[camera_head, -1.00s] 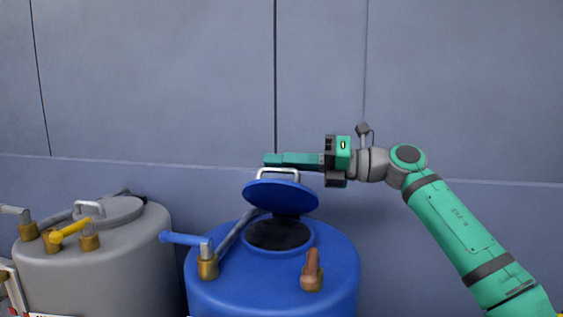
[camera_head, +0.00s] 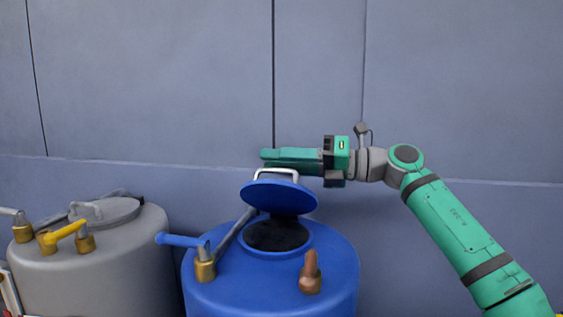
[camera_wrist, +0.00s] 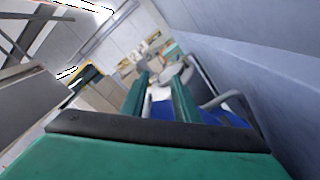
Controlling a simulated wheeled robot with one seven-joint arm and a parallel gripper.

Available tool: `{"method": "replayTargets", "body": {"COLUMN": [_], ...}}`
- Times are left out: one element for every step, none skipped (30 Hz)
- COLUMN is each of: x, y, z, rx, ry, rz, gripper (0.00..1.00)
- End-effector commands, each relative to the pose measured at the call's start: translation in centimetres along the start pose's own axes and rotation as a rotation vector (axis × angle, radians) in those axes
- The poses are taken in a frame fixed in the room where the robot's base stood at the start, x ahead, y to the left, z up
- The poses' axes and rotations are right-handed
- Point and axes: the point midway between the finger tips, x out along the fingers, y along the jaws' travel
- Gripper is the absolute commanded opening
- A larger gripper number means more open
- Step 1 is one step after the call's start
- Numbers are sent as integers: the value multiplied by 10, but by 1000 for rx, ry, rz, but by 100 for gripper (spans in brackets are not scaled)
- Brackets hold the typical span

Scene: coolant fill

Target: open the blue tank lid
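The blue tank (camera_head: 335,262) stands in the middle of the head view. Its round blue lid (camera_head: 280,197) is raised and tilted, and the dark opening (camera_head: 276,236) shows below it. A pale metal handle (camera_head: 276,172) sits on top of the lid. My gripper (camera_head: 266,156) reaches in from the right, its fingers level at the top of the handle. In the wrist view a gap shows between the two green fingers (camera_wrist: 160,80), so it is open. The handle (camera_wrist: 222,99) appears beside the right finger there. Whether they touch is unclear. The lid (camera_wrist: 190,110) is partly hidden behind the fingers.
A grey tank (camera_head: 110,265) with a closed lid (camera_head: 108,213) and a yellow lever (camera_head: 64,231) stands at left. The blue tank has a blue lever (camera_head: 180,240) and a copper-coloured fitting (camera_head: 310,275). A grey wall (camera_head: 450,80) is close behind.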

Motion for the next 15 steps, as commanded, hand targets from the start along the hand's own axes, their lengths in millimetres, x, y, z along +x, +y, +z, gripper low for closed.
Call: {"method": "replayTargets", "body": {"x": [0, 1, 2, 4, 5, 5, 4, 2, -3, -8, -15, -24, -32, -39, -49], "y": [0, 0, 0, 1, 1, 1, 1, 1, 1, 1, 0, 0, -1, -2, -2], "z": [0, 0, 0, -1, -1, -1, -1, -1, -1, 0, 0, 0, 0, 1, 1], "rx": [0, 0, 0, 0, 0, 0, 0, 1, 1, 1, 1, 1, 1, 2, 2], "ry": [0, 0, 2, 4, 6, 8, 8, 9, 8, 6, 4, 2, 0, -3, -5], "rz": [0, 1, 3, 5, 6, 8, 9, 10, 9, 8, 7, 4, 2, 0, -2], "gripper": [28, 28, 28, 28, 28, 28, 28, 28, 28, 28, 28, 28, 28, 28, 28]}}
